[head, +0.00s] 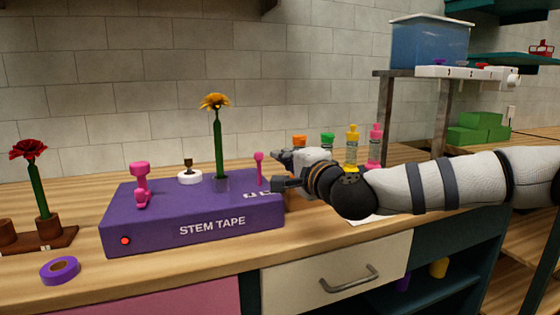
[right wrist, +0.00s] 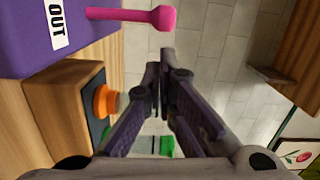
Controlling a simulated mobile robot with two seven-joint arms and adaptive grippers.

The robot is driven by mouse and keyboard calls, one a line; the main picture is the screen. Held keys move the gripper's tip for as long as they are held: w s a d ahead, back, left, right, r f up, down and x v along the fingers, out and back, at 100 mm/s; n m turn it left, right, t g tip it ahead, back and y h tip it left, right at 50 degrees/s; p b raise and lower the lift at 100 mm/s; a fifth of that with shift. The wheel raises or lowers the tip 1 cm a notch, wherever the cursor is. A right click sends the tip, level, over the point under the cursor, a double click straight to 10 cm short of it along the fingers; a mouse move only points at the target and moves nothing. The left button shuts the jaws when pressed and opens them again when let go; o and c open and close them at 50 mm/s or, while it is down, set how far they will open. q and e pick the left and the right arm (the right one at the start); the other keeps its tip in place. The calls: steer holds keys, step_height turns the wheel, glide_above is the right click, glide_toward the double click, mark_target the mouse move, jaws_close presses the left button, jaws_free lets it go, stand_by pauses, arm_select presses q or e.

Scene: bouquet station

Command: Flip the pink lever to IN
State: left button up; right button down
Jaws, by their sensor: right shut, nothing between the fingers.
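The purple STEM TAPE box (head: 200,245) stands on the wooden counter. The pink lever (head: 259,169), a thin stem with a round knob, stands roughly upright at its right end. My right gripper (head: 277,172) is shut and empty, just right of the lever. In the right wrist view its fingertips (right wrist: 162,62) are close to the knob, with a small gap showing. Lettering by the lever in the head view is too small to read. My left gripper is not in view.
A larger pink handle (head: 141,185), a white disc (head: 190,177) and an orange flower (head: 215,102) are on the box. Orange (head: 299,141), green, yellow and pink-topped bottles stand behind my right arm. A purple tape roll (head: 60,270) lies front left.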

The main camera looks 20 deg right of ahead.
steer(key=shift+w+a, duration=0.1)
steer(key=shift+a, duration=0.35)
steer(key=shift+a+r+n, duration=0.15)
steer(key=shift+a+n, duration=0.1)
steer(key=shift+n, duration=0.05)
